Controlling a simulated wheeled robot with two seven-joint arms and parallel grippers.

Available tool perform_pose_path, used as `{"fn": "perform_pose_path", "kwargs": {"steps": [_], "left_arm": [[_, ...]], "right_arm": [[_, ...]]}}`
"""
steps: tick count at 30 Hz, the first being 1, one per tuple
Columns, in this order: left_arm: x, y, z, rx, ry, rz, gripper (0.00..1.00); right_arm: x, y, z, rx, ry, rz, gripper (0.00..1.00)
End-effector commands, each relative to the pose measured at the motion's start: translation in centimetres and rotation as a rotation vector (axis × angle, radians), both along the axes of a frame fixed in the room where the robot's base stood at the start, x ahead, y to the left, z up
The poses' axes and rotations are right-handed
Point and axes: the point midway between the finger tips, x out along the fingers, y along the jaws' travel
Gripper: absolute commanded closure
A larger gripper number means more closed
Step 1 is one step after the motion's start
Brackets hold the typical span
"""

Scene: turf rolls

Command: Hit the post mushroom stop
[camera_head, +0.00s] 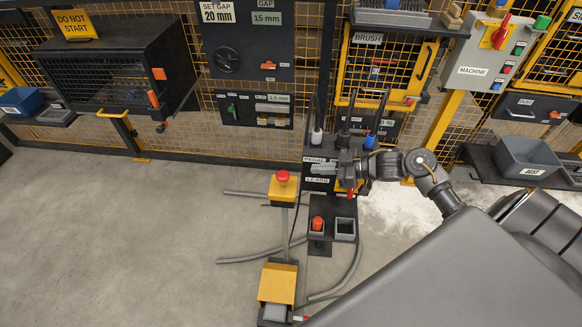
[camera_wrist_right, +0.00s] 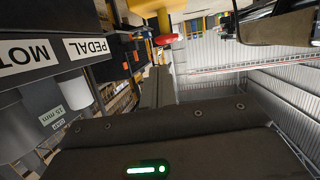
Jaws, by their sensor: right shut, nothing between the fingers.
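The post mushroom stop (camera_head: 283,177) is a red button on a yellow box (camera_head: 283,188), on top of a thin grey post left of the pedestal panel. In the right wrist view the red button (camera_wrist_right: 167,39) shows at the top, by its yellow box (camera_wrist_right: 150,8). My right gripper (camera_head: 313,169) is shut and empty. It points left toward the button and appears a short gap to its right; the gap in depth is hard to judge. My left gripper is not in view.
Below are a small stand with an orange-red button (camera_head: 317,223) and a yellow pedal box (camera_head: 277,283). Grey hoses lie on the floor. The floor at left (camera_head: 120,230) is clear.

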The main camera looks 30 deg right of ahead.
Motion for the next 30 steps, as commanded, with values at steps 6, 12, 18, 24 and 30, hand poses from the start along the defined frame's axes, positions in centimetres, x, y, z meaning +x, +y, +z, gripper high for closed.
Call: {"fn": "perform_pose_path", "kwargs": {"steps": [6,12,18,24,30], "left_arm": [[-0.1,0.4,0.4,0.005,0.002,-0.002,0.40],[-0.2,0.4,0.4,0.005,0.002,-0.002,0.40],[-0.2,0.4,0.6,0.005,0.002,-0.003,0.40],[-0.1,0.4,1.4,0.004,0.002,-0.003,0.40],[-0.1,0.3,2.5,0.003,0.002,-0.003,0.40]], "right_arm": [[-0.8,-0.6,4.6,0.052,-0.016,0.108,1.00],[-0.9,-0.6,4.7,0.054,-0.015,0.109,1.00],[-0.6,-0.3,4.6,0.054,-0.016,0.108,1.00],[1.1,1.9,4.2,0.056,-0.017,0.108,1.00],[3.6,5.2,3.2,0.058,-0.017,0.107,1.00]]}}
